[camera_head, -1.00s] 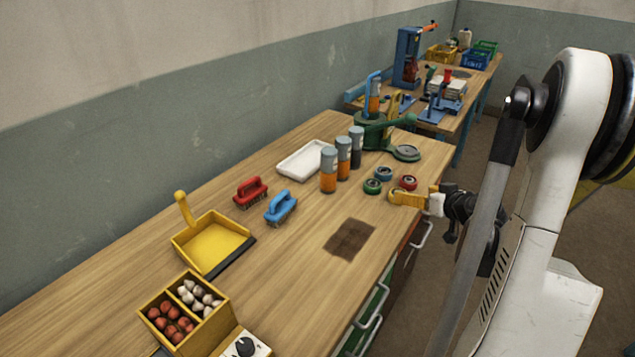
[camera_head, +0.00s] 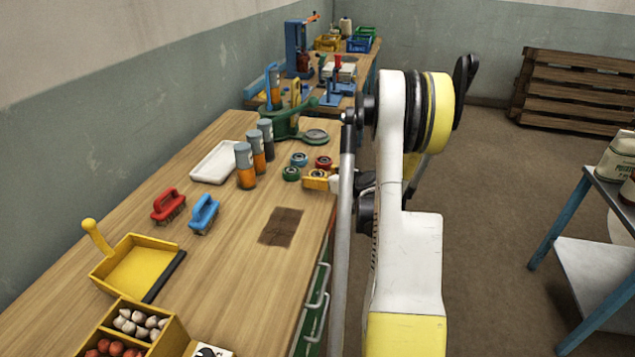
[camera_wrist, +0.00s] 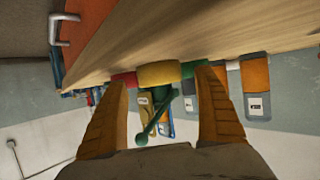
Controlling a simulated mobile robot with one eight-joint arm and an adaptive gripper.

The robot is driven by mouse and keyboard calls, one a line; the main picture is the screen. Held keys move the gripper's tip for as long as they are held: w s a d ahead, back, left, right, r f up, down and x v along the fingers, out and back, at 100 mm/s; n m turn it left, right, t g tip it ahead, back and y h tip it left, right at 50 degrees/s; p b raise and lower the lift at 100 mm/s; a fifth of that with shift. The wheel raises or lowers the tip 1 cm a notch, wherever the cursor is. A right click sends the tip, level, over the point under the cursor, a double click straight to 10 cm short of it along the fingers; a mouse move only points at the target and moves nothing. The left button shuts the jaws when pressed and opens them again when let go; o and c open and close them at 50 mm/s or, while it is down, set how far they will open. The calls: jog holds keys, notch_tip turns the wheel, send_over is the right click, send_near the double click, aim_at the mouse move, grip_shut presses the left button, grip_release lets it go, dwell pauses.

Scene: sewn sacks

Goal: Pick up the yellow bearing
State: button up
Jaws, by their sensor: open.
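The yellow bearing (camera_wrist: 158,74) lies near the front edge of the wooden bench (camera_head: 225,285). In the wrist view it sits ahead, between the tips of my open orange fingers, with no visible contact. In the head view my gripper (camera_head: 315,184) is low at the bench edge and partly covers the yellow bearing (camera_head: 318,173). The red bearing (camera_head: 323,162), green bearing (camera_head: 291,174) and blue bearing (camera_head: 299,159) lie close around it. In the wrist view the red bearing (camera_wrist: 124,79) and green bearing (camera_wrist: 188,70) show on either side of the yellow one.
Bench around the dark patch (camera_head: 281,227) is free.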

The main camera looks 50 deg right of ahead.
jog(key=shift+x, duration=0.9)
jog(key=shift+r, duration=0.1)
jog(key=shift+c, duration=0.3)
jog(key=c, duration=1.5)
